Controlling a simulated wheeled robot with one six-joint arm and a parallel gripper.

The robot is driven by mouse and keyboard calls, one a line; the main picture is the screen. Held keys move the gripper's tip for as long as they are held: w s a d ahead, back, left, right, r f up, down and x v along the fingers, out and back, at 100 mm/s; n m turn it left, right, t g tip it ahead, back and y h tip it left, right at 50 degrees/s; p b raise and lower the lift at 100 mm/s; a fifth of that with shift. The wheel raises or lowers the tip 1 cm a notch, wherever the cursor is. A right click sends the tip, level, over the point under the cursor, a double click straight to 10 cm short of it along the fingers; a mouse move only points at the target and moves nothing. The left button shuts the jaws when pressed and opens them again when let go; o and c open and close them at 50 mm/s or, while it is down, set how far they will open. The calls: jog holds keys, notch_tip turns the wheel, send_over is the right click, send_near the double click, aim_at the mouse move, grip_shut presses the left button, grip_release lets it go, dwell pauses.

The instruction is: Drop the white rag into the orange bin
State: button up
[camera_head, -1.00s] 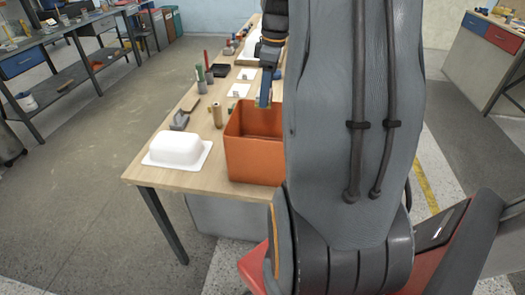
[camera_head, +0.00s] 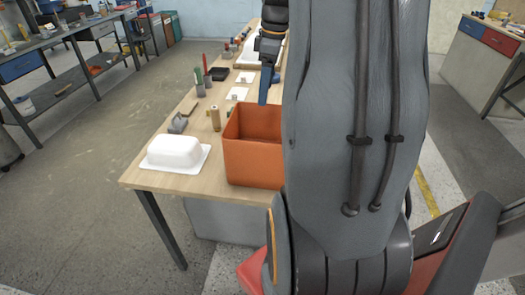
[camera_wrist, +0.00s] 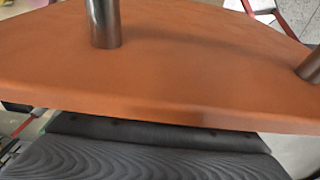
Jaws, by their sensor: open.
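The orange bin (camera_head: 252,163) stands at the near right end of the wooden table, open at the top and partly hidden by my arm. Its orange surface (camera_wrist: 200,85) fills much of the wrist view. My gripper (camera_head: 264,102) hangs over the bin's far part, its blue finger pointing down. I cannot make out the white rag in any view. The inside bottom of the bin is hidden from the head camera.
A white tub-shaped shell (camera_head: 174,153) lies on the table's (camera_head: 203,183) near left corner. A tan cylinder (camera_head: 215,118), a grey tool (camera_head: 178,123) and a dark tray (camera_head: 219,74) stand farther back.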

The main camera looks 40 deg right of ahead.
jog(key=shift+s+d+r+b, duration=0.15)
jog(key=shift+r+b, duration=0.1)
jog(key=shift+r, duration=1.05)
jog(key=shift+s+d+r+b, duration=0.1)
jog(key=shift+r+b, duration=0.15)
jog(key=shift+r, duration=1)
jog(key=a+f+m, duration=0.2)
jog(key=a+f, duration=0.3)
jog(key=a, duration=0.4)
jog(key=a+f+m, duration=0.3)
jog(key=a+f, duration=0.1)
jog(key=a, duration=0.6)
jog(key=s+a+f+m+b, duration=0.1)
jog(key=s+a+f+m, duration=0.2)
jog(key=s+a+f, duration=0.4)
jog(key=s+a, duration=0.1)
jog(key=a, duration=0.2)
jog(key=shift+s+a+f+h, duration=0.15)
jog(key=shift+f+h, duration=0.15)
jog(key=shift+h, duration=0.1)
jog(key=shift+c, duration=0.4)
